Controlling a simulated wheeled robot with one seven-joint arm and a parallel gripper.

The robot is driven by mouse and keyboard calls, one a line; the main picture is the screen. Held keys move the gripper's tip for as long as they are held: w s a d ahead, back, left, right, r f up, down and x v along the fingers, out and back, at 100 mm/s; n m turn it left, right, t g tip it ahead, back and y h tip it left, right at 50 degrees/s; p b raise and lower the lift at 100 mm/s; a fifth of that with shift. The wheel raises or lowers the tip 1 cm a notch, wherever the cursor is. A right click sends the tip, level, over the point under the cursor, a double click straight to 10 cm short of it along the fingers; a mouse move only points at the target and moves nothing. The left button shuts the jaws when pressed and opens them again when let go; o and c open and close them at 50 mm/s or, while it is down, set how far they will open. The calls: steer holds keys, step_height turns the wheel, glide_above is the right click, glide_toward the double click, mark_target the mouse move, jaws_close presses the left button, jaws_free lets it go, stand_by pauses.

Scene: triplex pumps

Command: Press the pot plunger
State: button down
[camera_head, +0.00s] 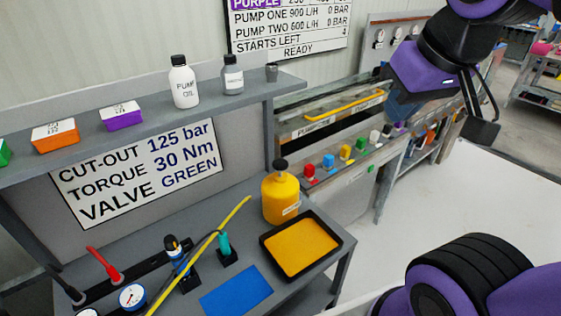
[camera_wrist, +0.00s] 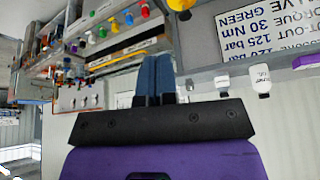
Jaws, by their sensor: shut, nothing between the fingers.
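The yellow pot (camera_head: 281,197) stands upright on the grey bench, just behind a black tray. Its black plunger knob (camera_head: 281,164) sticks up from the top. In the wrist view, which is upside down, the pot (camera_wrist: 181,4) is cut by the top edge, with its dark knob (camera_wrist: 184,15) below it. My gripper (camera_head: 400,108) is in the air at the upper right, to the right of and well apart from the pot. In the wrist view its two blue fingers (camera_wrist: 153,75) are together and empty.
The black tray (camera_head: 267,241) with an orange mat lies in front of the pot. A shelf (camera_head: 239,91) with bottles and boxes stands behind it. Coloured knobs (camera_head: 328,160) line the rig at right. A yellow hose and tools lie left.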

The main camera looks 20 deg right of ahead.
steer(key=w+a+f+n+g, duration=0.1)
steer(key=w+f, duration=0.1)
steer(key=w, duration=0.5)
steer(key=w+a+f+n, duration=0.1)
steer(key=w+a+f, duration=0.1)
steer(key=w, duration=0.5)
steer(key=n+g+y, duration=0.1)
glide_above(279, 162)
steer(key=s+d, duration=0.1)
steer(key=s, duration=0.2)
step_height(279, 162, down, 10)
steer(key=shift+s+r, duration=0.15)
steer(key=shift+s, duration=0.05)
steer(key=shift+d, duration=0.1)
steer(key=x, duration=1.2)
steer(key=shift+s+d+f, duration=0.1)
steer(key=shift+s+f, duration=0.2)
steer(key=shift+f, duration=0.75)
